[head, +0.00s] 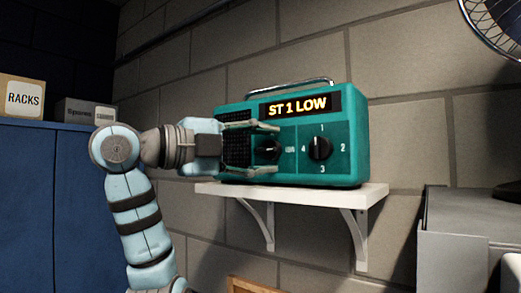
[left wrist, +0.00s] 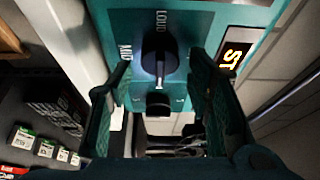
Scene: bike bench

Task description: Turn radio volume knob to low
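The teal radio (head: 355,172) stands on a white wall shelf (head: 300,190), and its display (head: 300,104) reads "ST 1 LOW". The black volume knob (head: 268,151) is on its front, left of the station knob (head: 319,148), which is ringed by numbers 1 to 4. My left gripper (head: 276,149) is open, with one finger above and one below the volume knob. In the left wrist view the volume knob (left wrist: 160,52) lies between the spread fingertips, with LOUD and MID labels beside it. Gaps show on both sides of it. My right gripper is not in view.
A blue cabinet (head: 45,200) with a RACKS box (head: 22,98) on top is at the left. A grey unit (head: 465,235) and a fan (head: 497,25) are at the right. The radio's handle (head: 288,84) rises above its top.

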